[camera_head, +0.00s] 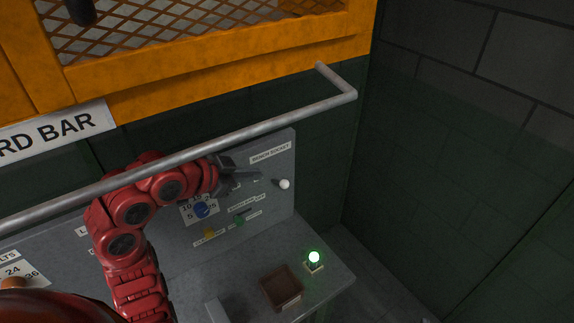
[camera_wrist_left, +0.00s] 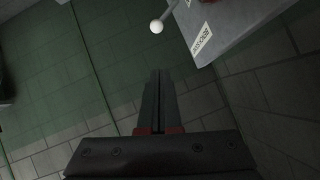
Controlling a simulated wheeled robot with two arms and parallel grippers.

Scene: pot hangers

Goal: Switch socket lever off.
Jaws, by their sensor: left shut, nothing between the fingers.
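The socket lever (camera_head: 284,184) has a white ball knob and stands out from the right end of the grey panel (camera_head: 283,220), below a "BENCH SOCKET" label (camera_head: 270,153). The knob (camera_wrist_left: 156,26) also shows at the top of the left wrist view, beyond the fingertips. My left gripper (camera_head: 258,178) is shut and empty, just left of the knob in the head view, with a small visible gap. In the left wrist view its closed fingers (camera_wrist_left: 158,74) point up towards the knob. My right gripper is not in view.
A metal rail (camera_head: 250,131) runs in front of the panel, above my left arm. A blue dial (camera_head: 202,209) and a green switch (camera_head: 241,219) are left of the lever. A lit green lamp (camera_head: 314,258) and brown tray (camera_head: 269,288) are on the bench. Right of the panel is free.

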